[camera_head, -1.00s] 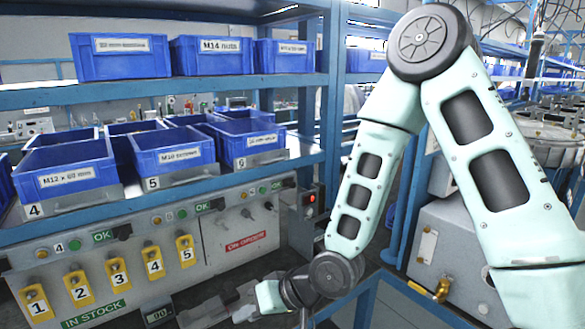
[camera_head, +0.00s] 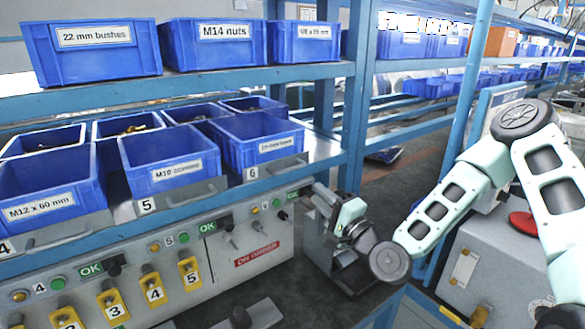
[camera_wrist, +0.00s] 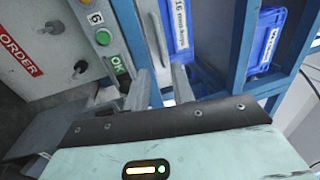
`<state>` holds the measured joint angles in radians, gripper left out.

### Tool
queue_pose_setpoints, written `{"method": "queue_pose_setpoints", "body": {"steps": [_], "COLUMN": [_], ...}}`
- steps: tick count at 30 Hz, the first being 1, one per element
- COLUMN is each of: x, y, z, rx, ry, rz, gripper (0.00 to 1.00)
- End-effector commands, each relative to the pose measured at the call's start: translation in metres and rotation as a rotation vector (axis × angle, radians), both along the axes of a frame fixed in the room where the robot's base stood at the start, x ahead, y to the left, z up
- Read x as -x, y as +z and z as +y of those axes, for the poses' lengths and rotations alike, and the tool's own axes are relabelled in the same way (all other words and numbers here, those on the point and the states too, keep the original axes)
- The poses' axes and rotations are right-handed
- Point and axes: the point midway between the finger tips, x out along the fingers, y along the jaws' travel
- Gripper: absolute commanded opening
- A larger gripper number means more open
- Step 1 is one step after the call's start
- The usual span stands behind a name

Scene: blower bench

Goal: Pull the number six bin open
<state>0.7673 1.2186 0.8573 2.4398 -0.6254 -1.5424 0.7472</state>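The number six bin (camera_head: 262,142) is a blue open-topped box on the middle shelf. It is the rightmost of the front row, level with its neighbours, and a white plate marked 6 (camera_head: 250,174) sits below its label. My gripper (camera_head: 322,205) is to the right of and below that bin, near the right end of the grey control panel, apart from the bin. In the wrist view my gripper (camera_wrist: 160,88) shows two grey fingers with a gap and nothing between them. A blue bin (camera_wrist: 182,35) there, behind a blue beam, seems to be the number six bin.
The number five bin (camera_head: 165,155) stands just left of it. The grey panel (camera_head: 225,250) below carries buttons, switches and yellow numbered tags. A blue shelf post (camera_head: 352,100) rises right of the bin. A grey machine (camera_head: 500,270) stands at the right.

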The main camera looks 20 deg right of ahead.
Motion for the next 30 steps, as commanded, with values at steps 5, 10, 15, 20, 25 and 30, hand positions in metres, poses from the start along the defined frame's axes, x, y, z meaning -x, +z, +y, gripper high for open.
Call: {"method": "queue_pose_setpoints", "body": {"steps": [5, 10, 15, 20, 25, 30], "x": [-0.036, -0.069, -0.095, -0.110, -0.116, -0.116], "y": [0.014, 0.020, 0.025, 0.026, 0.026, 0.025], "z": [0.013, 0.023, 0.032, 0.036, 0.038, 0.038], "rx": [0.001, 0.000, 0.000, 0.000, 0.002, 0.001], "ry": [0.001, 0.001, 0.001, 0.001, 0.001, 0.001], "rz": [-0.002, 0.000, 0.000, 0.001, 0.002, 0.002], "gripper": [0.25, 0.25, 0.25, 0.25, 0.25, 0.25]}}
